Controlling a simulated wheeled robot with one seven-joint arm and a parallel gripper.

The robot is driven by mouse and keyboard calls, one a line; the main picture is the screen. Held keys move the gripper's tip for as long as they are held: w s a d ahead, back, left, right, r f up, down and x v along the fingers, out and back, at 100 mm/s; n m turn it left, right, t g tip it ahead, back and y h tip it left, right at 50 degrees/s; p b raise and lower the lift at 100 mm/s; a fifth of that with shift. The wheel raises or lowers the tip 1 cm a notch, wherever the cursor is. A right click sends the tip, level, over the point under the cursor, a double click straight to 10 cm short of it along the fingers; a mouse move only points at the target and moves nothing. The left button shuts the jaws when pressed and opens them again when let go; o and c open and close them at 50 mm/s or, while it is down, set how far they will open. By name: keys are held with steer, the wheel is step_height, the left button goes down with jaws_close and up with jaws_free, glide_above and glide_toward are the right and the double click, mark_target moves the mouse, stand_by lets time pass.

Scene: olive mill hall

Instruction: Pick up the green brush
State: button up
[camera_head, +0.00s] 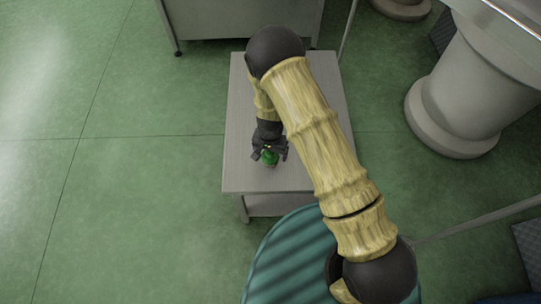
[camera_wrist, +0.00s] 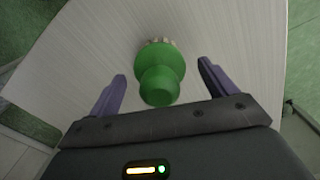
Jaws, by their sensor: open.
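The green brush (camera_wrist: 160,72) has a round, knob-like green body, with pale bristles showing at its far edge in the wrist view. It rests on the light grey table (camera_head: 240,125). In the head view the brush (camera_head: 269,158) shows as a small green spot near the table's front edge, partly covered by my gripper. My gripper (camera_wrist: 163,80) is open, with one purple finger on each side of the brush. There are visible gaps between the brush and both fingers. In the head view my gripper (camera_head: 270,153) is over the front part of the table.
A large grey cabinet (camera_head: 240,18) stands behind the table. A thick pale column (camera_head: 470,90) with a round foot stands to the right. The green floor (camera_head: 130,200) to the left is clear. The tabletop around the brush looks bare.

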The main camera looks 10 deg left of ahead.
stand_by(0.3)
steer(key=c, duration=1.1)
steer(key=shift+c, duration=0.2)
step_height(320, 180, up, 10)
steer(key=shift+r, duration=0.1)
